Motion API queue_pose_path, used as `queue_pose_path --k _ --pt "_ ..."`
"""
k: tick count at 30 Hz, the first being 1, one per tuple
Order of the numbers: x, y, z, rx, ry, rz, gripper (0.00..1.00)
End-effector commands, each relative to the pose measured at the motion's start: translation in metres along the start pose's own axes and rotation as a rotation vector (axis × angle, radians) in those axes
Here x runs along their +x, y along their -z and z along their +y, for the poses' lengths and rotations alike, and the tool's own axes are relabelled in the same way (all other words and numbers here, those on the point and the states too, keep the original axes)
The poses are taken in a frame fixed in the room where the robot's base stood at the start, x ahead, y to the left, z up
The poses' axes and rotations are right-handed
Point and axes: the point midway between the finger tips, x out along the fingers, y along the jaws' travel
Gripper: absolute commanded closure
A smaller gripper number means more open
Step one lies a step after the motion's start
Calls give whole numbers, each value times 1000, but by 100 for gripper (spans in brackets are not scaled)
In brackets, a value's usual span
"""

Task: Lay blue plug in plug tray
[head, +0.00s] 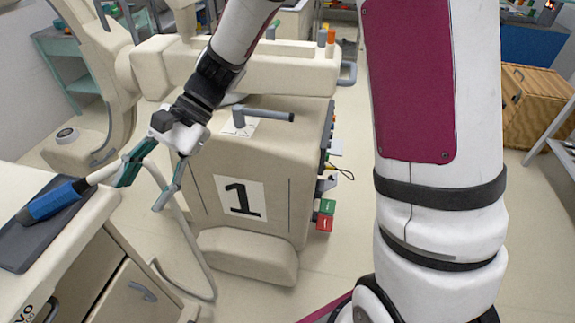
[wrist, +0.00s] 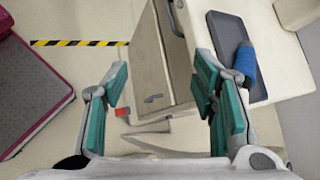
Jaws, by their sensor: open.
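The blue plug (head: 55,201) has a thick blue body and a pale shaft. In the head view it lies over the dark plug tray (head: 38,240) on the cart top at left, its shaft reaching past the tray toward my gripper (head: 148,188). In the wrist view the blue body (wrist: 246,62) overlaps the right edge of the tray (wrist: 228,35); its lower part is hidden behind the right finger. Whether it rests flat is unclear. My gripper (wrist: 162,82) is open and empty, its teal fingers spread beside the cart edge, one finger near the shaft.
The pale cart (head: 120,270) with drawers bears the tray. A covered machine marked 1 (head: 270,170) stands just beyond my gripper, with a grey handle (head: 262,117) on top. A wooden crate (head: 535,105) is at far right. Open floor (head: 340,240) lies between.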

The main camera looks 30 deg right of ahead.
Motion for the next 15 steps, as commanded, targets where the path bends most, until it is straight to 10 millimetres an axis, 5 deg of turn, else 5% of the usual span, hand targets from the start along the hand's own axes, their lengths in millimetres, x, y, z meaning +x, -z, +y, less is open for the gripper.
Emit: queue_pose_path --k 15 --pt "-111 -62 130 -507 -378 560 47"
